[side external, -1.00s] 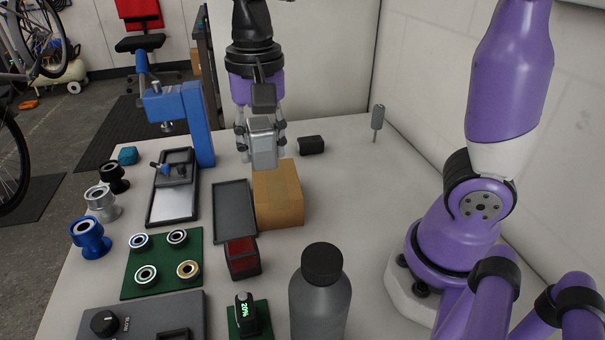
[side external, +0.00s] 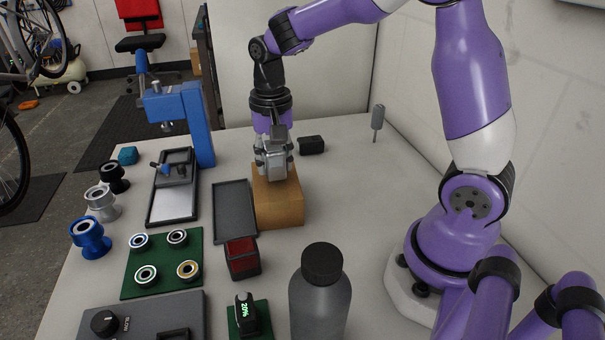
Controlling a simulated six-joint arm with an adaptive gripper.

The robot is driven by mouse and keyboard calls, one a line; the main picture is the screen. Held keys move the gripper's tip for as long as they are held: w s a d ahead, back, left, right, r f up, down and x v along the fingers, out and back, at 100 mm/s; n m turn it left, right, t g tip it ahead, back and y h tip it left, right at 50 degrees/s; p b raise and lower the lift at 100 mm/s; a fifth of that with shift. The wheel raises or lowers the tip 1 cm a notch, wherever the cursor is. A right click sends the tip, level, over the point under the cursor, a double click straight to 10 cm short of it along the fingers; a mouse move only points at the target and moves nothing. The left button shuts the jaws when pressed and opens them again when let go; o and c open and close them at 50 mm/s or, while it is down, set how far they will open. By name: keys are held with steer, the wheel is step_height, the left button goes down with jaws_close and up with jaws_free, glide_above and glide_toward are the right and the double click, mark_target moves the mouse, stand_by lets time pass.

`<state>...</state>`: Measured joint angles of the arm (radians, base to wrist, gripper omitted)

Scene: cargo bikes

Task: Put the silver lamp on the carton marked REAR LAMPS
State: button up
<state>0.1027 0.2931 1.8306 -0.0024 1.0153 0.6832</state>
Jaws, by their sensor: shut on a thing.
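The silver lamp (side external: 274,164) is a small boxy thing held in my gripper (side external: 272,152). My gripper points down and is shut on the lamp, over the far part of a brown carton (side external: 279,205). The lamp overlaps the carton's top in this view, and I cannot tell whether it touches it. No marking on the carton can be read from here. The lamp's far side is hidden by the fingers.
A dark tray (side external: 234,212) and a red block in a black holder (side external: 242,259) stand left of the carton. A black lamp-like block (side external: 311,145) lies behind it. A blue press (side external: 186,120) stands back left, a grey bottle (side external: 320,295) in front. The bench right of the carton is clear.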

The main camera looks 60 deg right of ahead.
steer(key=shift+f, duration=0.45)
steer(key=shift+f, duration=0.1)
steer(key=o, duration=1.2)
steer(key=shift+c, duration=0.2)
step_height(320, 180, up, 12)
steer(key=shift+f, duration=0.1)
steer(key=s+a+f+n+t, duration=0.2)
steer(key=s+n+t, duration=0.3)
steer(key=s+n, duration=0.4)
steer(key=shift+s+a+t, duration=0.3)
steer(key=shift+s+a, duration=0.3)
steer(key=shift+s, duration=0.5)
steer(key=shift+f, duration=0.1)
